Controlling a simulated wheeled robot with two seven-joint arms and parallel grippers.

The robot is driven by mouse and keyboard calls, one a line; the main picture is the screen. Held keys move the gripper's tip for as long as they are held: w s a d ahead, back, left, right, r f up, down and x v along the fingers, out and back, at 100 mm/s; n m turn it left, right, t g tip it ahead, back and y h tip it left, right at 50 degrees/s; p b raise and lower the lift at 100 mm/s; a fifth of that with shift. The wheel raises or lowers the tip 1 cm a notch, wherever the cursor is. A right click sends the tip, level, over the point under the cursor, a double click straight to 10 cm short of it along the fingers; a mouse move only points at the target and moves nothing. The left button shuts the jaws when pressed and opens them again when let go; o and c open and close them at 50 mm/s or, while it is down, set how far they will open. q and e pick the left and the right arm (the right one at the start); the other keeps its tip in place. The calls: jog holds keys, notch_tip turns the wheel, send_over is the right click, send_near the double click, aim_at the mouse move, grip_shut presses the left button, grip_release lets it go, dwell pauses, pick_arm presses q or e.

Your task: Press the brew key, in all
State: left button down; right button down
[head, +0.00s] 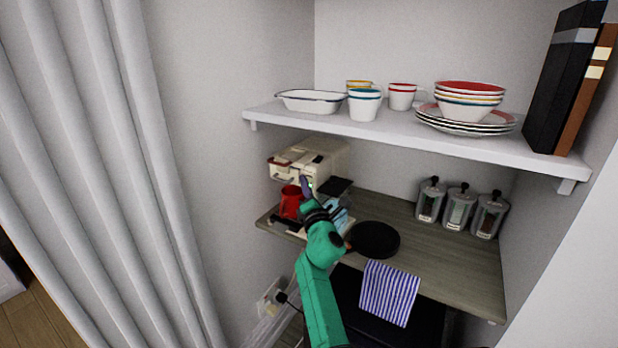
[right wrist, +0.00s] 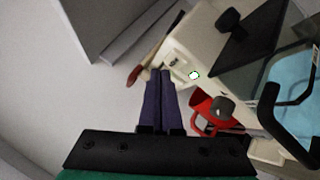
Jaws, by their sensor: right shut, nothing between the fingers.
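A cream coffee machine (head: 322,152) stands at the left end of the wooden counter, under the white shelf. Its brew key (right wrist: 194,75) shows in the right wrist view as a small round key with a green ring on the cream front. A red mug (head: 290,203) stands below the machine's front; it also shows in the right wrist view (right wrist: 199,103). My right gripper (head: 305,181) is shut and empty at the machine's front. In the right wrist view its purple fingertips (right wrist: 160,73) are left of the key; no contact is visible. My left gripper is out of view.
A round black plate (head: 374,240) and a striped towel (head: 388,292) are right of my arm. Several glass canisters (head: 459,207) stand at the back right. The white shelf (head: 400,130) with dishes overhangs the counter. A curtain (head: 90,150) hangs at left.

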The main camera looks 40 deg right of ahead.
jog(key=shift+w+d, duration=0.15)
jog(key=shift+d, duration=0.25)
jog(key=shift+w+d+b, duration=0.1)
jog(key=shift+d+b, duration=0.2)
jog(key=shift+d, duration=0.1)
dwell(0.8)
jog(key=shift+a, duration=0.1)
jog(key=shift+s+a, duration=0.25)
jog(key=shift+a, duration=0.45)
jog(key=a, duration=0.1)
jog(key=s+a, duration=0.1)
jog(key=a, duration=0.2)
jog(key=shift+s+a, duration=0.25)
jog(key=shift+a, duration=0.15)
jog(key=shift+f, duration=0.1)
dwell(0.4)
